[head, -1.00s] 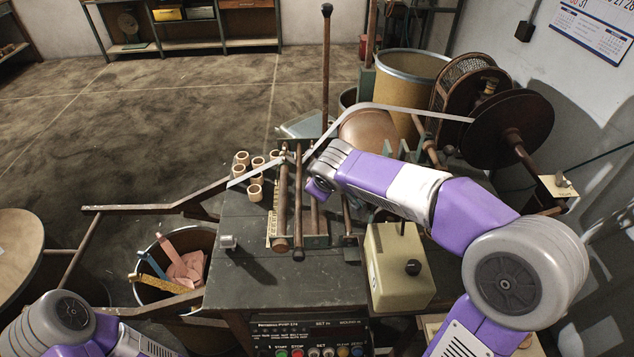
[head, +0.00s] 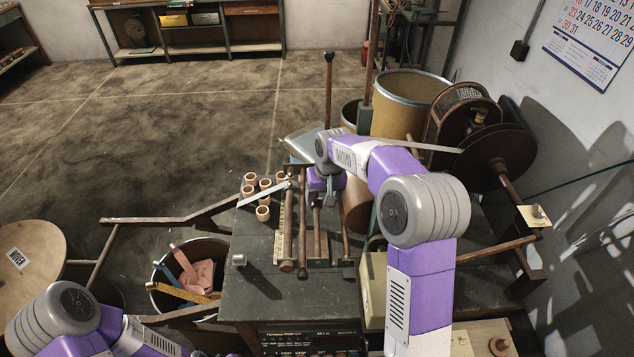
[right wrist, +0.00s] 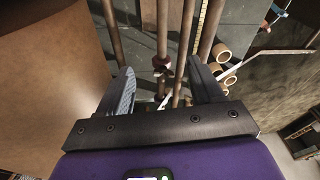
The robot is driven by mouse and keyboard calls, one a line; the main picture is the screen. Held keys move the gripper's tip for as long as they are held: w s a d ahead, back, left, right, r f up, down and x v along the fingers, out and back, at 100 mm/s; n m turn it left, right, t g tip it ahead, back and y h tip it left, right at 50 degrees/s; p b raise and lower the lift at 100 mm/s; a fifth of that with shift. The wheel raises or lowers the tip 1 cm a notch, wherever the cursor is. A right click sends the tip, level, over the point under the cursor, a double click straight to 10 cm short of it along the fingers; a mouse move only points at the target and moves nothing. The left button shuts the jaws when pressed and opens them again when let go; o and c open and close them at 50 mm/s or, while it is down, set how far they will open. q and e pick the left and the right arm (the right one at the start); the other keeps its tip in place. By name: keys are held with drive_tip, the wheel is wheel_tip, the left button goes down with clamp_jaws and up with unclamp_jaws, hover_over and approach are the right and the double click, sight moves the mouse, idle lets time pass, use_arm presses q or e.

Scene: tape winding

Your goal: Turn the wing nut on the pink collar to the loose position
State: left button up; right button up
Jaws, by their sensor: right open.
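In the right wrist view, a small collar (right wrist: 163,64) with a dull reddish-pink tint sits around a brown rod (right wrist: 162,30). Its wing nut is too small and dark for me to tell its position. My right gripper (right wrist: 163,82) is open and empty, its two fingers on either side of the collar's line and apart from it. In the head view my right gripper (head: 328,190) points down over the back of the rods; I cannot make out the collar there. Of my left arm only links show at the lower left; its gripper is out of view.
Cardboard cores (head: 263,198) stand left of the rods on the dark table (head: 262,300). A large brown cylinder (right wrist: 45,80) is close beside the left finger in the wrist view. A tape reel (head: 495,158) and a drum (head: 408,105) stand behind and right.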

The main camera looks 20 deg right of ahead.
sight(316, 198)
drive_tip(key=w+m+p, duration=0.1)
drive_tip(key=p, duration=0.1)
drive_tip(key=w+d+m+p, duration=0.1)
drive_tip(key=w+m+p, duration=0.1)
drive_tip(key=w+d+m+g+p, duration=0.1)
drive_tip(key=w+p, duration=0.1)
drive_tip(key=shift+w+r+m+y, duration=0.25)
drive_tip(key=shift+r+m+y, duration=0.05)
drive_tip(key=shift+r+y, duration=0.1)
drive_tip(key=f, duration=0.5)
drive_tip(key=a+f, duration=0.1)
drive_tip(key=f, duration=0.1)
drive_tip(key=shift+w+f, duration=0.25)
drive_tip(key=shift+w, duration=0.1)
